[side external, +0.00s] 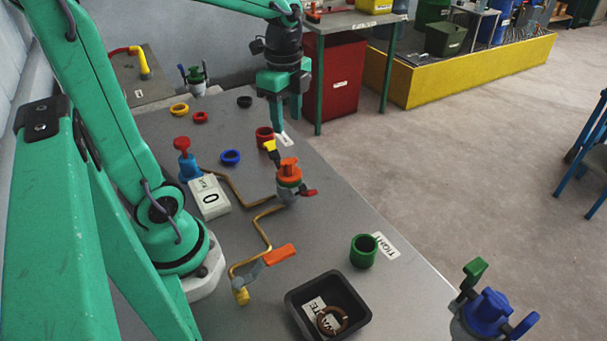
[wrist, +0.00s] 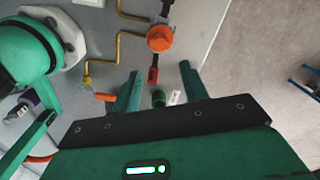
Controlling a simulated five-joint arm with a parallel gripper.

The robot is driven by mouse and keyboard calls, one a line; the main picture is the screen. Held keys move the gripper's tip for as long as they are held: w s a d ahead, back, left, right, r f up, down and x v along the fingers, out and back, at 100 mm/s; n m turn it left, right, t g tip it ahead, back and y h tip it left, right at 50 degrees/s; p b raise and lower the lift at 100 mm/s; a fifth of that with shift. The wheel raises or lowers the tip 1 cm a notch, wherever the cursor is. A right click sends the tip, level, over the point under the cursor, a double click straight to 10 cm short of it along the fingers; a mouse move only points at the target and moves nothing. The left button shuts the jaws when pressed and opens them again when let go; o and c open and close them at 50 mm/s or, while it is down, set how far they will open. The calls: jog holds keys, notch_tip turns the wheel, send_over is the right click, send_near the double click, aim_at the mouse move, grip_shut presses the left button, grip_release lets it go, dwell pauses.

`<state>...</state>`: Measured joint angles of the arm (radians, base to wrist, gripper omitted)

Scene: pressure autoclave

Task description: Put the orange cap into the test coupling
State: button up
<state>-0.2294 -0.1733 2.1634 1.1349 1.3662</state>
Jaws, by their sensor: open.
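The orange cap (side external: 288,165) sits upright on top of the test coupling (side external: 287,197), a grey fitting with a red lever and a yellow-tipped lever beside it. I cannot tell how deep the cap is seated. In the wrist view the cap (wrist: 160,38) shows from above and hides most of the coupling. My gripper (side external: 286,124) points down, open and empty, above the bench and beyond the cap in the side view. Its two fingers (wrist: 160,72) are apart in the wrist view, with the cap beyond the tips and nothing between them.
A green cup (side external: 363,251) stands by a TIGHT label. A black tray (side external: 296,314) holds a brown ring. An orange-handled valve (side external: 279,255), a gauge block (side external: 210,198) and a red-knobbed blue fitting (side external: 187,164) stand nearby. A red cup (side external: 264,136) and several rings lie behind.

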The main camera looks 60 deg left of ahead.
jog(key=s+d+r+n+t, duration=0.3)
jog(key=s+d+n+t, duration=0.2)
jog(key=n, duration=0.8)
jog(key=shift+s+d, duration=0.7)
jog(key=shift+d, duration=0.15)
